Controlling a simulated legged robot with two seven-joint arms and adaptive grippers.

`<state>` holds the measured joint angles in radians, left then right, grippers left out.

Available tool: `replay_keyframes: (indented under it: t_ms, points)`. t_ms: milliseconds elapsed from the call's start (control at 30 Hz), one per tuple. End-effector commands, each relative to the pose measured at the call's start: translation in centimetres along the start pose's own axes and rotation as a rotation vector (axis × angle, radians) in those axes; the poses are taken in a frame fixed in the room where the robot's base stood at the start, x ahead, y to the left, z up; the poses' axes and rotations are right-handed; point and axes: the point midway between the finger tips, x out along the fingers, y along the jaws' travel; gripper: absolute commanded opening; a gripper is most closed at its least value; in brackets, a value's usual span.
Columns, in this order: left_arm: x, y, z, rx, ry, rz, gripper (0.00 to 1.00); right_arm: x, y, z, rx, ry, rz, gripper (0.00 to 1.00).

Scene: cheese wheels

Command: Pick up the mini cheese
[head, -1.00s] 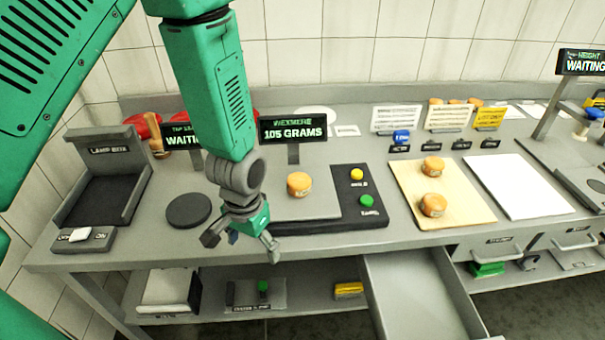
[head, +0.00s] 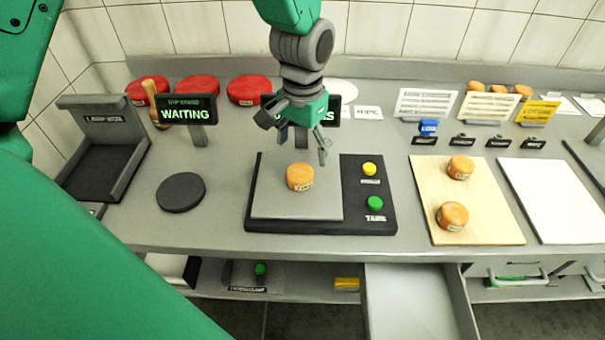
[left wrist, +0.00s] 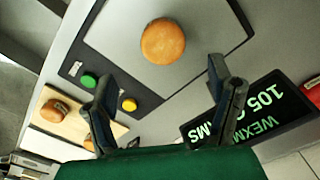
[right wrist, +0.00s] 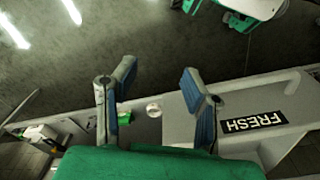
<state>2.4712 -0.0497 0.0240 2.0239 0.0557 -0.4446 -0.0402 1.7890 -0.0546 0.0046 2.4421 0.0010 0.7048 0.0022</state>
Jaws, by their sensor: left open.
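A small orange mini cheese (head: 300,177) sits on the grey plate of the scale (head: 262,200). It also shows in the left wrist view (left wrist: 163,41), beyond the fingertips. My left gripper (head: 305,150) is open and empty, above and just behind this cheese in the head view, and not touching it. Two more mini cheeses, one (head: 460,168) behind the other (head: 452,215), sit on the wooden board (head: 425,187). My right gripper (right wrist: 157,85) shows in the right wrist view with its fingers apart and nothing between them.
The scale's display (left wrist: 255,115) stands behind it, partly hidden by my left gripper in the head view. A yellow button (head: 369,169) and green button (head: 375,203) lie right of the plate. A dark disc (head: 181,192) lies left. An open drawer (head: 410,300) juts out in front.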

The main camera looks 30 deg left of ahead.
Motion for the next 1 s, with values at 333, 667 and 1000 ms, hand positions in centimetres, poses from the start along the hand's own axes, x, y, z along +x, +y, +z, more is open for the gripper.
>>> replay_keyframes:
  t_ms: [333,667,1000]
  points:
    - [3.6,-0.1,0.2,-0.001,0.0,0.0,0.75,-0.1,0.0,-0.1,0.0,0.002,0.0,0.4]
    - [8.0,-0.2,0.3,-0.001,-0.001,0.0,0.75,-0.6,0.0,-0.1,0.0,0.002,0.0,0.4]
    - [8.2,-0.2,0.4,0.0,0.001,0.0,0.54,-0.6,0.0,-0.1,0.0,0.002,0.0,0.4]
